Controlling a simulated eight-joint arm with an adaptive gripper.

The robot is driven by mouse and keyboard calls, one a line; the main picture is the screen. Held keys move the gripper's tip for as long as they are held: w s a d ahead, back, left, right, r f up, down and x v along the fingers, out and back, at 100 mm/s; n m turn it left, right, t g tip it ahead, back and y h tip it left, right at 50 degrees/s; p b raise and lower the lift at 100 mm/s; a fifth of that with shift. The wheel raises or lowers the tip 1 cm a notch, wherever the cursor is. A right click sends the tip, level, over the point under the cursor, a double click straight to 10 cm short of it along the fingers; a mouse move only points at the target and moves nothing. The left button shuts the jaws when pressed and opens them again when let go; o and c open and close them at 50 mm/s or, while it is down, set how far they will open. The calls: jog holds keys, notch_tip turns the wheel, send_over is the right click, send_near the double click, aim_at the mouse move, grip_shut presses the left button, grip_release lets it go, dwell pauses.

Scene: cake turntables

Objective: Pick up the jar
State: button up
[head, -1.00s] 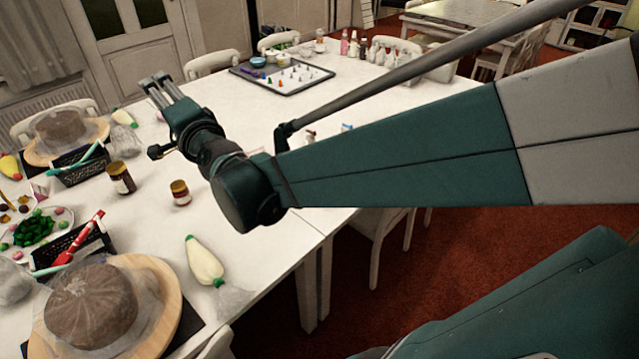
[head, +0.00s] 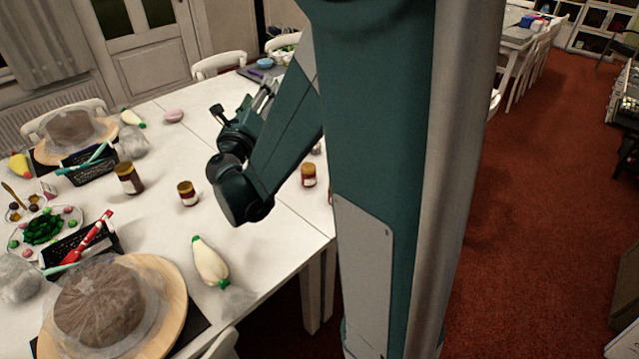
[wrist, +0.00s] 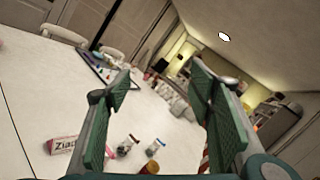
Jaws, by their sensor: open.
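Several jars with gold lids stand on the white table. A taller dark jar (head: 129,178) and a smaller jar (head: 187,194) stand left of my arm in the head view. Another small jar (head: 308,175) stands to the right of my arm. In the wrist view, a jar with a yellow lid (wrist: 150,168) shows at the bottom, between and below the fingers. The pictures do not settle which jar the task means. My gripper (wrist: 162,88) is open and empty, above the table and apart from the jars. In the head view it is partly hidden behind my arm.
In the wrist view, small glass containers (wrist: 127,146) and a white-and-pink box (wrist: 64,145) lie near the yellow-lidded jar. In the head view, a piping bag (head: 209,262) and a wrapped cake on a wooden turntable (head: 168,325) occupy the front left. The table between is mostly clear.

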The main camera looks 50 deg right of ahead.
jog(key=s+d+f+m+g+h, duration=0.1)
jog(key=s+d+f+m+g, duration=0.2)
jog(key=d+f+m+g, duration=0.3)
jog(key=m+g+y+p, duration=0.1)
jog(key=m+g+y, duration=0.3)
jog(key=m+g, duration=0.6)
send_near(331, 187)
jog(key=shift+m+t, duration=0.5)
jog(key=x, duration=0.4)
jog(key=shift+s+d+f, duration=0.25)
jog(key=shift+s, duration=0.1)
jog(key=shift+x, duration=1.3)
jog(key=shift+r, duration=0.1)
jog(key=shift+b+x, duration=0.9)
jog(key=shift+x, duration=1.7)
jog(key=shift+r, duration=0.15)
